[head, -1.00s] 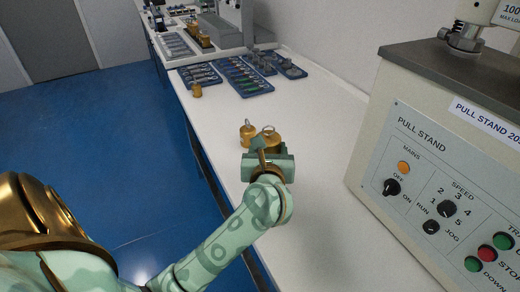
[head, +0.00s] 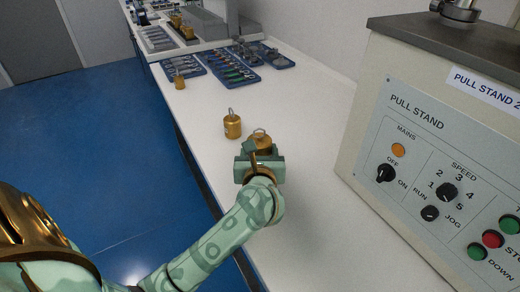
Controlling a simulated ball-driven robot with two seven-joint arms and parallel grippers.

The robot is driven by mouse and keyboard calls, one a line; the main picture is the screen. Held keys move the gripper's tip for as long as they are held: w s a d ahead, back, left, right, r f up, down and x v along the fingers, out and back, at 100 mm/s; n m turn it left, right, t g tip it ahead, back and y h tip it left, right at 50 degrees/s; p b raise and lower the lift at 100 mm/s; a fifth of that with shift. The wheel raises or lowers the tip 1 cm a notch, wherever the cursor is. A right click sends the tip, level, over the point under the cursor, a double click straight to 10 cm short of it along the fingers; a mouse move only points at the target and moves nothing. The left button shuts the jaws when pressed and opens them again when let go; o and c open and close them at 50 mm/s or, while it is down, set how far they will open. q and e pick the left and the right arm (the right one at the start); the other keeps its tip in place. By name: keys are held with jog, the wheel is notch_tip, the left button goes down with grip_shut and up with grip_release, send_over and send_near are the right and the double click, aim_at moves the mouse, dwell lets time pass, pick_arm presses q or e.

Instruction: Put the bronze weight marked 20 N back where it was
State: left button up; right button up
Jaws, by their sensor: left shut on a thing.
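My left gripper (head: 260,164) is over the white bench, shut on a bronze weight (head: 262,139) with a ring on top. The gripper hides the weight's lower part, and I cannot tell whether it touches the bench. Another bronze weight (head: 232,127) with a ring stands upright on the bench, just left of and beyond the held one, with a gap between them. A smaller bronze weight (head: 180,83) stands farther back near the left edge of the bench. The markings are too small to read, so I cannot tell which is 20 N. My right gripper is out of view.
The pull stand (head: 424,150) with its knobs and buttons stands at right. Blue tool trays (head: 232,72) lie farther back, with a grey machine (head: 203,25) behind them. The white bench (head: 300,120) is clear between the weights and the pull stand.

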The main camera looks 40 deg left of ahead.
pick_arm(q)
jog(key=shift+r, duration=0.2)
jog(key=o, duration=1.5)
jog(key=shift+f, duration=0.25)
jog(key=shift+c, duration=0.2)
jog(key=shift+o, duration=1.1)
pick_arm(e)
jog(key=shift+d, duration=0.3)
pick_arm(q)
jog(key=shift+r, duration=0.1)
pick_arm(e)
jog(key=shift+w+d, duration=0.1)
pick_arm(q)
jog(key=shift+s+d+r, duration=0.1)
jog(key=shift+s+d, duration=0.15)
jog(key=p+v, duration=0.3)
jog(key=v, duration=0.7)
jog(key=shift+s+r, duration=0.1)
jog(key=shift+s+d+p, duration=0.35)
jog(key=shift+s+d, duration=0.05)
jog(key=shift+s, duration=0.05)
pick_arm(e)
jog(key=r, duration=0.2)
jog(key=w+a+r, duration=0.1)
